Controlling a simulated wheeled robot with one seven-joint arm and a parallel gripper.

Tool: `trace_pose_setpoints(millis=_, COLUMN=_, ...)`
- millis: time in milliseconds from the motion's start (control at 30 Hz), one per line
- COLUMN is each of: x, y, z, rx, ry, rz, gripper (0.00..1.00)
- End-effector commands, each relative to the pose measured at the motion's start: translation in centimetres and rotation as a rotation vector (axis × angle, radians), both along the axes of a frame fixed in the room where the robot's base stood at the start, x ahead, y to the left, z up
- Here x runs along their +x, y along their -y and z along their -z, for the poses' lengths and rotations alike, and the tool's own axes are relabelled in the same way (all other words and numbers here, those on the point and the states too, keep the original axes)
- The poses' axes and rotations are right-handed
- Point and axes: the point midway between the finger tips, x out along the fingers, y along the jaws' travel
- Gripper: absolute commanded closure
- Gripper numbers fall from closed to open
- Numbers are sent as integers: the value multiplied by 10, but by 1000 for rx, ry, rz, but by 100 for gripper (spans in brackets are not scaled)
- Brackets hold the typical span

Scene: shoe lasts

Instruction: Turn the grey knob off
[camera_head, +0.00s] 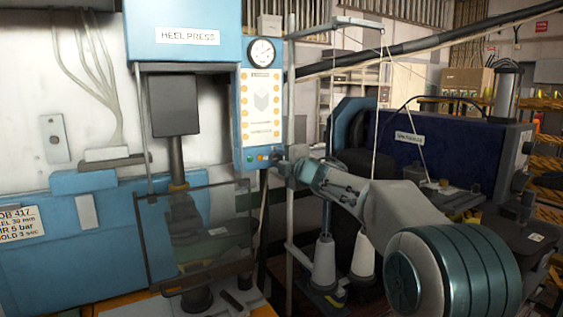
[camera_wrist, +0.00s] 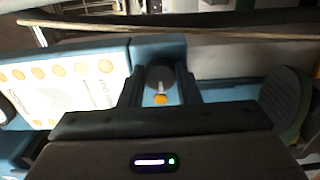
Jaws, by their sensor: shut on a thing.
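The grey knob (camera_wrist: 160,75) shows in the wrist view as a dark round shape with a light pointer mark toward the lower side of the picture. My gripper (camera_wrist: 160,72) is shut on it, with one dark finger on each side. In the head view my gripper (camera_head: 283,167) is at the lower right corner of the blue control panel (camera_head: 243,120), and the knob is hidden there. A small orange spot (camera_wrist: 160,99) shows just below the knob in the wrist view.
The heel press (camera_head: 187,37) stands at the left, with a pressure gauge (camera_head: 262,51) above the panel and a clear guard (camera_head: 200,235) in front. Green and orange buttons sit left of my gripper. Thread cones (camera_head: 323,262) and a dark blue machine (camera_head: 455,150) stand to the right.

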Motion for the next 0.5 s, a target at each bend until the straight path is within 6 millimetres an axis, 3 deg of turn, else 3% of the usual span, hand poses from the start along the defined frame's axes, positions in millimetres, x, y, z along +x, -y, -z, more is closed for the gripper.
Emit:
trace_pose_setpoints(millis=367, x=0, y=1, z=2, rx=-7, ry=1, rz=1, gripper=93)
trace_pose_setpoints(millis=400, x=0, y=1, z=2, rx=-6, ry=0, rz=1, gripper=61)
trace_pose_setpoints(millis=500, x=0, y=0, z=1, rx=-6, ry=0, rz=1, gripper=61)
